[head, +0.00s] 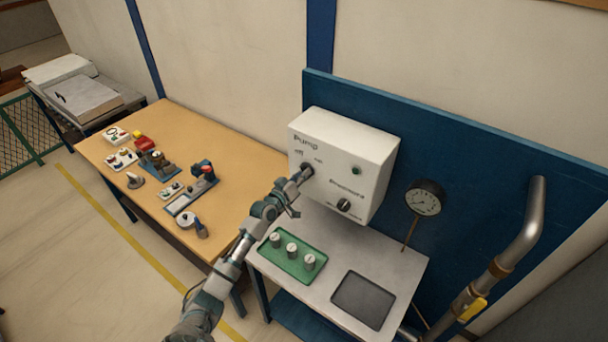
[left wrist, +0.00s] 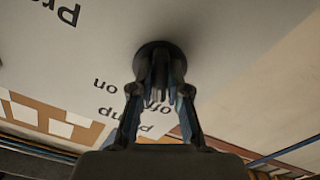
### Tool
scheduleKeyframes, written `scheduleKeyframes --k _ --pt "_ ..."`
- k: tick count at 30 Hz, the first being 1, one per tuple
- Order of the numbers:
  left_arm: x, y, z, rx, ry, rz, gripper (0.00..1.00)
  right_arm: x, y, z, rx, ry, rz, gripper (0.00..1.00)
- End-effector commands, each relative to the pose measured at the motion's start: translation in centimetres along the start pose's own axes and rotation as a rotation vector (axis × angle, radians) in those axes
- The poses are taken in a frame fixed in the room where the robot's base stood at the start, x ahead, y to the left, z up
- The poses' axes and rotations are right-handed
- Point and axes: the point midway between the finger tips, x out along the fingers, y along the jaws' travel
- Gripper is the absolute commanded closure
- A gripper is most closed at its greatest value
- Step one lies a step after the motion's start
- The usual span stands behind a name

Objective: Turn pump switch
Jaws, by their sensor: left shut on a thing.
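The white control box (head: 351,140) is mounted on the blue panel. It carries the labels "Pump" and "Pressure". The pump switch (left wrist: 159,50) is a dark round knob on the box face; in the head view it is mostly covered by my gripper. My left gripper (head: 304,173) reaches the knob from the lower left. In the left wrist view its two fingers (left wrist: 160,88) are closed around the knob's grip, below the round base. The off and on labels show beside it, upside down. The knob's exact angle is hard to tell. My right gripper is not in view.
A second black knob (head: 344,205) and a small green light (head: 356,170) are on the box. A gauge (head: 425,198) stands to the right. Below, the grey bench (head: 337,277) holds a green tray (head: 272,265) with three weights and a dark mat (head: 363,300). Pipes (head: 520,240) run at far right.

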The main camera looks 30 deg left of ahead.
Motion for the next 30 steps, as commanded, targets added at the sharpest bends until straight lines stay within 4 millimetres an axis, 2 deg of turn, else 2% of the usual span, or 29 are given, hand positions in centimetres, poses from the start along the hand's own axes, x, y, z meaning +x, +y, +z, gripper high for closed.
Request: scheduleKeyframes --k 1,12,13,15,16,25,30 --pt "0.0 0.1 -1.1 -0.004 0.022 0.003 1.0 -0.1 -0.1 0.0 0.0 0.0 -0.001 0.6" --pt "0.0 0.1 -1.1 -0.007 0.022 0.002 1.0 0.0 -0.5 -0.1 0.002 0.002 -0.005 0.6" --pt "0.0 0.1 -1.1 -0.007 0.022 0.002 0.8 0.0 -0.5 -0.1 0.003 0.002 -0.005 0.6" --pt "0.0 0.1 -1.0 -0.007 0.02 0.002 0.62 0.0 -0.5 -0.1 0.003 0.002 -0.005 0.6" --pt "0.0 0.1 -0.9 -0.007 0.018 0.002 0.59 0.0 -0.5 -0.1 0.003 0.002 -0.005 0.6" --pt "0.0 -0.1 -0.3 -0.007 0.007 -0.001 0.59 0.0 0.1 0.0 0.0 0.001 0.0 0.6" --pt "-1.9 -0.1 -0.1 -0.006 0.006 -0.001 0.59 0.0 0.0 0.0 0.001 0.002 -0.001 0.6"
